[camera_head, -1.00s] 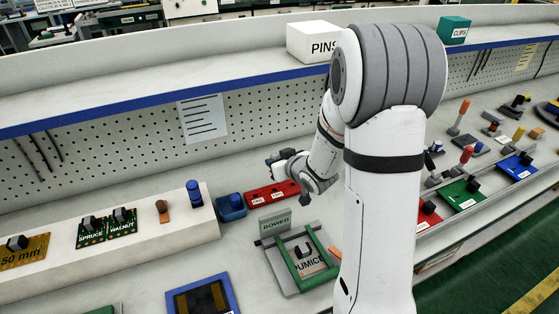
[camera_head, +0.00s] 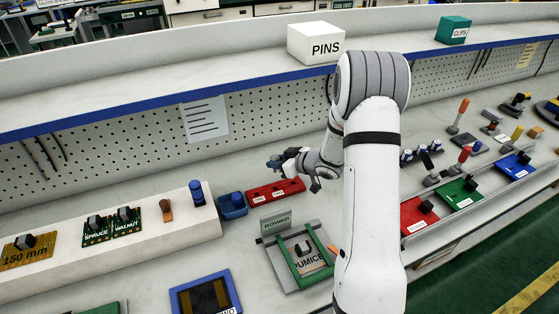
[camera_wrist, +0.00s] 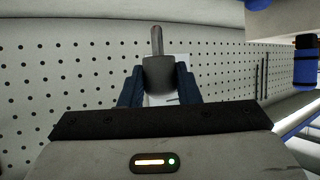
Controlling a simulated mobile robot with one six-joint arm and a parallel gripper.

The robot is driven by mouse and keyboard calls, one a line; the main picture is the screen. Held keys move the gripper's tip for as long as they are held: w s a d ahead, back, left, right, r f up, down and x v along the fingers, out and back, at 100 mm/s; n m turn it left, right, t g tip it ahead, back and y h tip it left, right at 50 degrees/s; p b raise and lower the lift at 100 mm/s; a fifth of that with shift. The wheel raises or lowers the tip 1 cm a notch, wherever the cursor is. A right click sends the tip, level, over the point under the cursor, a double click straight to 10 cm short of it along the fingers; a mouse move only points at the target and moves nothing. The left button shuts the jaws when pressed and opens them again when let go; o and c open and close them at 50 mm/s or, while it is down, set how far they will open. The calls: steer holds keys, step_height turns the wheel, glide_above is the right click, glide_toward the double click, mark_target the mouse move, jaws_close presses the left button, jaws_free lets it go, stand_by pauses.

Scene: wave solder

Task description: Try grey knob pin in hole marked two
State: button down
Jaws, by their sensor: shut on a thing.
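My gripper (camera_wrist: 159,88) is shut on the grey knob pin (camera_wrist: 158,75) in the wrist view. The dark grey knob sits between the two blue fingers, and a thinner grey shank points away from them, in front of the pegboard. In the head view my gripper (camera_head: 274,163) is above and behind the red block (camera_head: 290,187), apart from it. The block carries small white labels on its front; one seems to read TWO. Its holes cannot be made out here. The pin is too small to make out clearly in the head view.
A blue block (camera_head: 232,206) stands just left of the red block. A white ledge (camera_head: 150,244) with parts lies left. The pegboard (camera_head: 130,150) rises behind.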

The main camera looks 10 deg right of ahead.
steer(key=b, duration=0.5)
glide_above(278, 191)
steer(key=shift+w+f, duration=0.15)
steer(key=shift+f, duration=3.45)
steer(key=shift+f, duration=0.25)
steer(key=shift+f+b, duration=0.75)
steer(key=shift+f, duration=0.05)
steer(key=shift+f, duration=0.35)
steer(key=shift+r+p, duration=0.7)
steer(key=shift+r, duration=0.4)
steer(key=shift+r+p, duration=2.35)
steer(key=shift+r, duration=0.6)
